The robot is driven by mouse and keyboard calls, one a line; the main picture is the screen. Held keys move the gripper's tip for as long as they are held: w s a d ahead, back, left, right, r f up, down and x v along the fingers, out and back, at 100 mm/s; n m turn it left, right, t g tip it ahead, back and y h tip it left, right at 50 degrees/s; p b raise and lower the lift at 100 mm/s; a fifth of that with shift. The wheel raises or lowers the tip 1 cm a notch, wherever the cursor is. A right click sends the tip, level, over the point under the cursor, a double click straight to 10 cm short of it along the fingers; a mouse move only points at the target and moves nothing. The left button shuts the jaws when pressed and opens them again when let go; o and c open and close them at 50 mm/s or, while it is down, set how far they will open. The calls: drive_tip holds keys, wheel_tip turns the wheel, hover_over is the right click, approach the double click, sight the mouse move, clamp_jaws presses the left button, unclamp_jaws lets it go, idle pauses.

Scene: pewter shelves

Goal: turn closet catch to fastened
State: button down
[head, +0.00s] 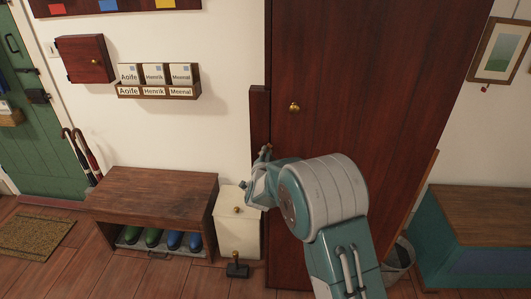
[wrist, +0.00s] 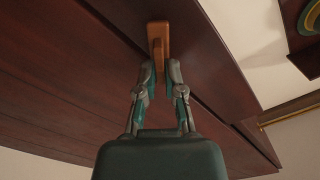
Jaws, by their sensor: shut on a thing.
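The closet (head: 370,80) is a tall dark red-brown cupboard with a small brass knob (head: 294,107) on its door. The closet catch (wrist: 157,38) is a light-brown wooden bar at the closet's edge in the wrist view. My gripper (wrist: 161,75) is shut on the lower end of the catch, one finger on each side. In the head view my gripper (head: 262,165) is at the closet's left edge, below the knob. My wrist partly hides it, and the catch is too small there to tell its turn. The closet door looks closed.
A wooden shoe bench (head: 155,195) with several boots stands left of the closet. A cream bin (head: 238,222) stands close below my gripper. A card rack (head: 158,91) and a red wall box (head: 85,59) hang on the wall. A teal bench (head: 470,235) is at right.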

drive_tip(key=shift+w+d+f+m, duration=0.1)
drive_tip(key=shift+d+m, duration=0.05)
drive_tip(key=shift+m, duration=1.5)
drive_tip(key=shift+d+f+m, duration=0.1)
drive_tip(key=shift+m, duration=1.6)
drive_tip(key=shift+w+d+f+m, duration=0.1)
drive_tip(key=shift+d+m, duration=0.05)
drive_tip(key=shift+m, duration=1.5)
drive_tip(key=c, duration=0.8)
unclamp_jaws()
drive_tip(key=shift+f, duration=0.15)
drive_tip(key=shift+o, duration=0.2)
drive_tip(key=shift+w, duration=0.2)
drive_tip(key=s, duration=1.2)
drive_tip(key=shift+a, duration=0.3)
